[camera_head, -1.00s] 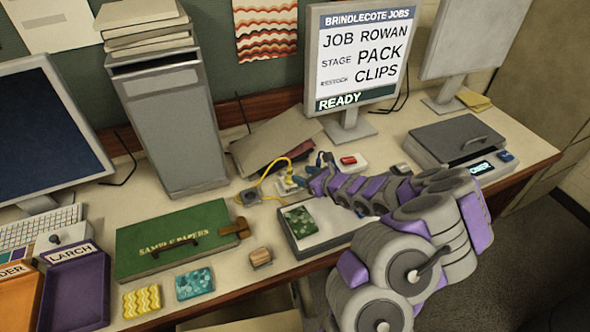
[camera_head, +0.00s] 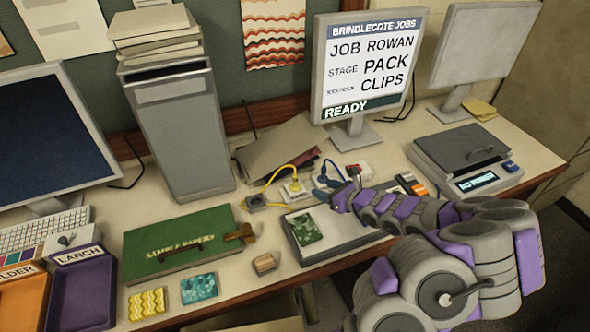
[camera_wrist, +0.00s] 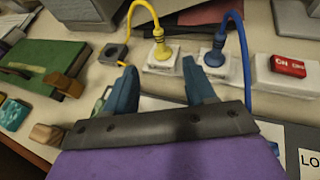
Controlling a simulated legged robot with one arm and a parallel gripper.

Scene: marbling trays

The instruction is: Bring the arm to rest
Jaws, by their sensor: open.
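My arm reaches in from the lower right over the bench in the head view. My gripper (camera_head: 333,190) is at its far end, above the back edge of a shallow grey tray (camera_head: 370,238). In the wrist view my gripper (camera_wrist: 163,88) shows two teal fingers spread apart with nothing between them. Just beyond the fingers are a yellow plug (camera_wrist: 161,48) and a blue plug (camera_wrist: 216,50), each on a white socket block.
A red switch (camera_wrist: 288,66) is on a white block at right. A scale (camera_head: 470,160) reads "NO POWER". A green sample box (camera_head: 175,240), patterned squares and a wooden block (camera_head: 264,264) lie left of the tray. A tall grey bin (camera_head: 180,125) and monitors stand behind.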

